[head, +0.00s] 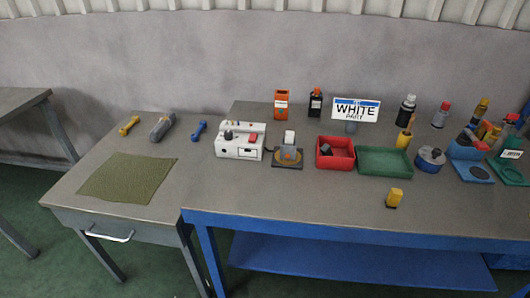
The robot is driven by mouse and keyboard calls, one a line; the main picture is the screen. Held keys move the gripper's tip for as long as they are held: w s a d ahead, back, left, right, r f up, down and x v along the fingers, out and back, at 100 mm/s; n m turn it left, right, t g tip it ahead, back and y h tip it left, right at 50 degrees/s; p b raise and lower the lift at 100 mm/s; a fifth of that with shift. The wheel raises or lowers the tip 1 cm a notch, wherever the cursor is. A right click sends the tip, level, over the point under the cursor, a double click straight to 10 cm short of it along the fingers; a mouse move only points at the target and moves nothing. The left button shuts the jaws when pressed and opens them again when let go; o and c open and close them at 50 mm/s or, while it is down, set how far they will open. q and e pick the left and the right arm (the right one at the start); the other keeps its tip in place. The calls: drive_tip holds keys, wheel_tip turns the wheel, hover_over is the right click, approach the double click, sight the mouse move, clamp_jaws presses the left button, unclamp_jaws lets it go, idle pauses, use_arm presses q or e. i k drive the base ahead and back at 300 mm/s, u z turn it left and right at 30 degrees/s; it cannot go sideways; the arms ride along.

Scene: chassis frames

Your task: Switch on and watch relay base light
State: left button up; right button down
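A white control box (239,142) with a red part and a dark knob on top stands on the blue-legged workbench, left of its middle. Just to its right is a dark square base (288,164) with a round tan disc and a grey and white block (290,140) upright on it. I cannot tell for certain which of these is the relay base, and no lit light is clear at this size. A short dark lead seems to run between them. Neither of my grippers is in view.
A red bin (335,165) with a dark item inside and a green tray (385,162) stand right of the base. A yellow block (394,198) is near the front. A green mat (128,178) lies on the left table. The front middle is clear.

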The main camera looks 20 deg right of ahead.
sight(253, 137)
drive_tip(key=k, duration=0.75)
drive_tip(key=u, duration=0.65)
drive_tip(key=i, duration=0.75)
drive_tip(key=u, duration=0.35)
drive_tip(key=i, duration=0.95)
drive_tip(key=z, duration=1.1)
drive_tip(key=i, duration=0.45)
drive_tip(key=z, duration=0.5)
